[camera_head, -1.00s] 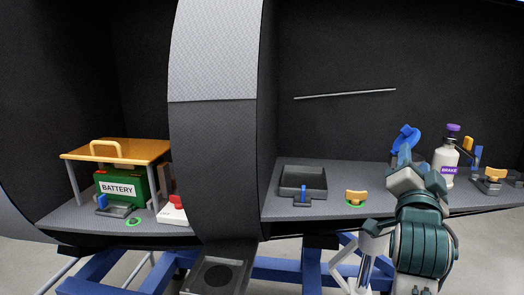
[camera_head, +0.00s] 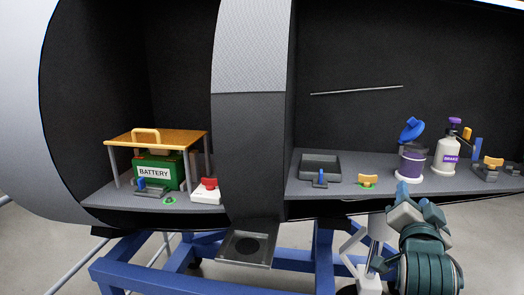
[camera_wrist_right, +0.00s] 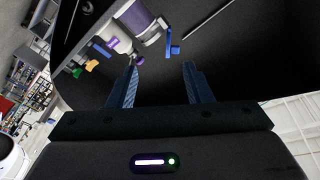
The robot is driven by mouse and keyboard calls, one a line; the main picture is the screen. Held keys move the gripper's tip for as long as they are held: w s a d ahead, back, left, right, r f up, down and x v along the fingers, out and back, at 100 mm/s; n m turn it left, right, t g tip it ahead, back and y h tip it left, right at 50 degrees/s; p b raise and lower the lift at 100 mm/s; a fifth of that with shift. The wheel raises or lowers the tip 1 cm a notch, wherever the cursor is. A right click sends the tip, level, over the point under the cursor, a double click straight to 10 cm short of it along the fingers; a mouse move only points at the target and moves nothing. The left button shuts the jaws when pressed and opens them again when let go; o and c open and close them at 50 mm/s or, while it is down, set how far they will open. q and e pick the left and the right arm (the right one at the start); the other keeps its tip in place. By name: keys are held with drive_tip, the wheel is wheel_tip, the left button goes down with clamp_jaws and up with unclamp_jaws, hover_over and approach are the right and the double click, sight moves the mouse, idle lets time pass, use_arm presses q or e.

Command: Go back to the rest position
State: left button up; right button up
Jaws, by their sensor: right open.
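My right gripper (camera_head: 412,200) is in front of and below the right shelf's front edge in the head view, near the purple canister (camera_head: 411,162) but apart from it. In the right wrist view my right gripper (camera_wrist_right: 160,85) has its two blue-lined fingers spread, with nothing between them. The canister with the blue lid tilted up (camera_head: 411,130) stands on the shelf. A white bottle with a purple cap (camera_head: 447,155) stands to its right. My left gripper is not in the head view.
A green battery (camera_head: 155,172) sits under an orange-topped stand (camera_head: 150,139) on the left shelf, with a white box with a red handle (camera_head: 206,192) beside it. A black tray (camera_head: 320,166) is on the right shelf. A blue frame (camera_head: 140,270) runs below.

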drive_tip(key=s+a+f+n+g+y, duration=0.1)
drive_tip(key=s+f+n+g+y, duration=0.2)
drive_tip(key=f, duration=0.9)
drive_tip(key=s+a+f+n+g+y, duration=0.1)
drive_tip(key=s+f+n+g, duration=0.3)
drive_tip(key=f, duration=0.8)
drive_tip(key=s+a+f+n+g+y, duration=0.1)
drive_tip(key=s+f+n+g, duration=0.25)
drive_tip(key=s+f, duration=0.7)
drive_tip(key=s+a+f+n+g+y, duration=0.15)
drive_tip(key=s+f+g, duration=0.4)
drive_tip(key=s, duration=0.85)
drive_tip(key=w+d+f, duration=0.1)
drive_tip(key=d+f, duration=0.2)
drive_tip(key=f, duration=2.6)
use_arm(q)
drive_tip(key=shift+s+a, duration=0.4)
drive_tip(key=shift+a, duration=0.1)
use_arm(e)
drive_tip(key=s+f, duration=0.6)
drive_tip(key=f, duration=0.3)
drive_tip(key=s+d+f, duration=0.1)
drive_tip(key=s+f, duration=0.5)
drive_tip(key=f, duration=0.3)
drive_tip(key=shift+d+g, duration=0.15)
drive_tip(key=shift+g, duration=0.15)
drive_tip(key=shift+s, duration=0.1)
